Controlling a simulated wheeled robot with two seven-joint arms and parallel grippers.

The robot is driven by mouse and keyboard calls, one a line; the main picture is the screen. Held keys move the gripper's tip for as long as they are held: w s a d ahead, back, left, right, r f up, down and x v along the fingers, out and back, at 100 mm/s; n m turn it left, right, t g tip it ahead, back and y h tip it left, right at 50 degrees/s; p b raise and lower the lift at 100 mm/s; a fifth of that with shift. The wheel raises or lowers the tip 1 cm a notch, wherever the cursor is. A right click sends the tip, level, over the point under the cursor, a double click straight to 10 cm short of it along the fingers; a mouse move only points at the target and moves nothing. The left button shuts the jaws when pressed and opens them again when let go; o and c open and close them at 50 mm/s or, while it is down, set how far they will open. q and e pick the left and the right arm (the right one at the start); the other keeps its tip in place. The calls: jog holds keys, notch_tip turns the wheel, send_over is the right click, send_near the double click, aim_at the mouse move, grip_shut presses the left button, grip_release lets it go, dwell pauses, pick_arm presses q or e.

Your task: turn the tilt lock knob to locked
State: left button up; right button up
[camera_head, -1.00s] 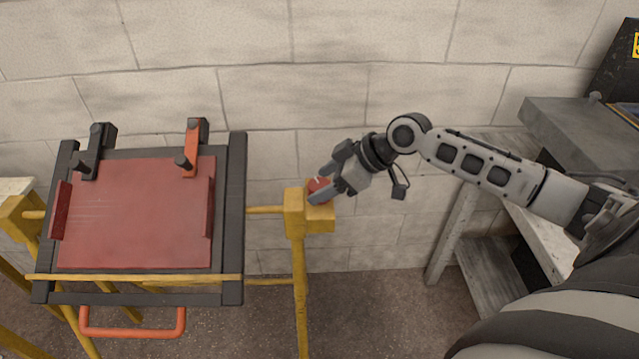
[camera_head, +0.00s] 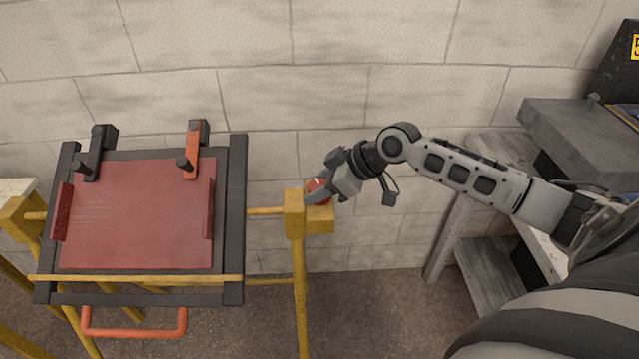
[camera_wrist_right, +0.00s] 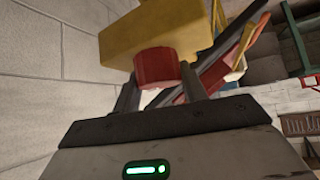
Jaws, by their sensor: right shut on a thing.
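The tilt lock knob (camera_head: 317,186) is a red round knob on the side of the yellow block (camera_head: 321,218) at the right post of the frame. My right gripper (camera_head: 318,190) is shut on the knob, and its fingers partly cover it in the head view. In the right wrist view the red knob (camera_wrist_right: 157,68) sits between the two fingers, against the yellow block (camera_wrist_right: 150,35). A tilting black frame (camera_head: 236,215) with a red panel (camera_head: 140,215) stands left of the knob. My left gripper is not in view.
Two clamps, one black (camera_head: 97,150) and one orange (camera_head: 192,150), sit on the frame's top edge. An orange handle (camera_head: 135,331) hangs below it. A grey bench (camera_head: 575,130) stands at the right. A block wall (camera_head: 420,90) is close behind.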

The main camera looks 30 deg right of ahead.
jog(key=shift+s+r+m+t+h+p, duration=0.1)
jog(key=shift+r+m+t+h+p, duration=0.15)
jog(key=shift+m+p, duration=0.45)
jog(key=shift+f+m+t+h+p, duration=0.25)
jog(key=shift+m+t+h+p, duration=0.1)
jog(key=shift+m+h+p, duration=0.2)
jog(key=m+h, duration=0.2)
jog(key=m, duration=0.1)
jog(key=shift+a+m+t, duration=0.15)
jog(key=shift+m+t, duration=0.1)
jog(key=shift+t, duration=0.15)
jog(key=m+h, duration=0.4)
jog(key=shift+m, duration=0.3)
jog(key=m+g+h, duration=0.2)
jog(key=m+h, duration=0.2)
jog(key=m, duration=0.1)
jog(key=m+g+h, duration=0.1)
jog(key=m, duration=0.1)
jog(key=m+g+h, duration=0.1)
jog(key=m+g, duration=0.1)
jog(key=m, duration=0.1)
jog(key=shift+m, duration=0.3)
jog(key=shift+d+h, duration=0.2)
jog(key=shift+h, duration=0.1)
jog(key=o, duration=1)
